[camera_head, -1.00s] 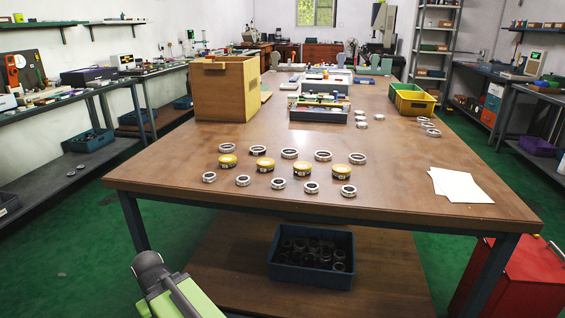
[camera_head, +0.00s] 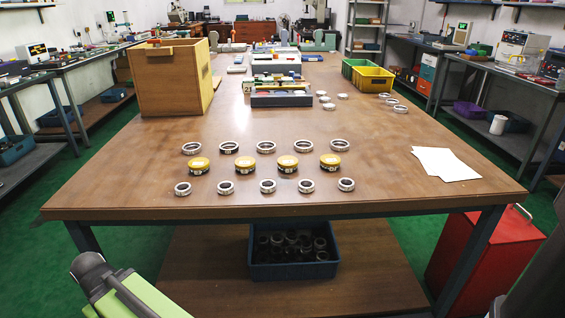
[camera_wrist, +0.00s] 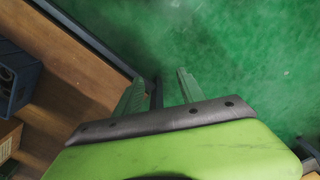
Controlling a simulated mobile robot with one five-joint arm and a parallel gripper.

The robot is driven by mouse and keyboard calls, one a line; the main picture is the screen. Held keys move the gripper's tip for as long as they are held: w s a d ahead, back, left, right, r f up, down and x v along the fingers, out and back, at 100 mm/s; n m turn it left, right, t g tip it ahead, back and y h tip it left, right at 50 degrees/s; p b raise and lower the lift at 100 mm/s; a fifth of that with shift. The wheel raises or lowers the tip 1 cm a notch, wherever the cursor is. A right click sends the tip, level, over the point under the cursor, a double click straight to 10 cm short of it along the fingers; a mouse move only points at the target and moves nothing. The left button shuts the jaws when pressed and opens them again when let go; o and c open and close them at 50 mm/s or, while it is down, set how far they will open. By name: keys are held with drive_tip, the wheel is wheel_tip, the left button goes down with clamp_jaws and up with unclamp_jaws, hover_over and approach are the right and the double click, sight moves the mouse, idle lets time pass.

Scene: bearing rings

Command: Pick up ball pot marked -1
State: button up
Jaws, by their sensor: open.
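Metal rings lie behind the pots (camera_head: 229,147) and in front of them (camera_head: 225,186). White paper (camera_head: 446,164) lies to the right. A wooden box (camera_head: 165,82) and a yellow bin (camera_head: 371,81) stand further back. A blue crate (camera_head: 292,271) sits on the lower shelf; a red cabinet (camera_head: 480,256) stands right.

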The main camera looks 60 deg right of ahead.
drive_tip(key=o, duration=0.6)
drive_tip(key=r+p, duration=0.9)
drive_tip(key=w+r+p, duration=0.1)
drive_tip(key=r+p, duration=0.8)
drive_tip(key=r, duration=0.1)
drive_tip(key=d+r+p, duration=0.1)
drive_tip(key=r+p, duration=0.8)
drive_tip(key=p, duration=0.1)
drive_tip(key=shift+w+r, duration=0.15)
drive_tip(key=shift+r, duration=0.25)
drive_tip(key=d+r+p, duration=0.8)
drive_tip(key=r+p, duration=0.3)
drive_tip(key=p, duration=0.1)
wheel_tip(320, 180, up, 13)
drive_tip(key=n+p, duration=0.4)
drive_tip(key=p, duration=0.8)
hover_over(288, 160)
wheel_tip(288, 160, down, 18)
drive_tip(key=b, duration=1.8)
drive_tip(key=shift+f, duration=0.1)
drive_tip(key=shift+r, duration=0.2)
